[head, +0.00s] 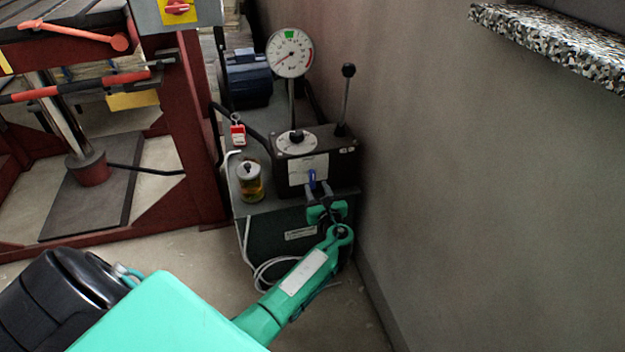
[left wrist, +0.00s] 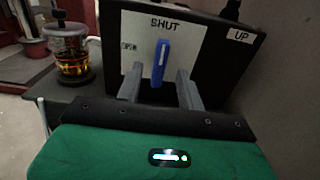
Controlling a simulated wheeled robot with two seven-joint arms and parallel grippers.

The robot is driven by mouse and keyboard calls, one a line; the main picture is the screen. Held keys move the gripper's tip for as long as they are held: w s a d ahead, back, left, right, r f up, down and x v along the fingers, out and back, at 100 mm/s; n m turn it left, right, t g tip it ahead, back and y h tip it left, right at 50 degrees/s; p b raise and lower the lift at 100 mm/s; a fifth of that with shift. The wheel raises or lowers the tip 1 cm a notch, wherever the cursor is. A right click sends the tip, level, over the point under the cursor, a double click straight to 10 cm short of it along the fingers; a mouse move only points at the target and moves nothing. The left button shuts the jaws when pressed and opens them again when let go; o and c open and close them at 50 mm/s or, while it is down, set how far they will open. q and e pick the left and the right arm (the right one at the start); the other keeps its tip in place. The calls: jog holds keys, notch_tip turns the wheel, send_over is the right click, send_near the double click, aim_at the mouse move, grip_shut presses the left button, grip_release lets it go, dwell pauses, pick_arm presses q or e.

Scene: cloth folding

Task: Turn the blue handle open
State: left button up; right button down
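The blue handle (head: 312,179) is on the front of a black box (head: 318,152) on the green machine. In the left wrist view the blue handle (left wrist: 160,62) stands nearly upright on a white plate (left wrist: 186,40). The plate reads "SHUT" above the handle and "OPEN" to its left. My left gripper (head: 320,198) is in front of the box. In the left wrist view its two grey fingers (left wrist: 160,72) are apart, one on each side of the handle, with visible gaps. I cannot tell how far the fingertips are from the plate. My right gripper is not in view.
A glass jar (head: 250,181) with amber liquid stands left of the box. A gauge (head: 290,53) and a black-knobbed lever (head: 345,98) rise above it. A grey wall (head: 470,200) is close on the right. A red press frame (head: 195,130) stands at left.

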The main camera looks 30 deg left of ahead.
aim_at(313, 181)
pick_arm(q)
jog(key=x, duration=0.5)
jog(key=shift+w+a, duration=0.15)
grip_shut()
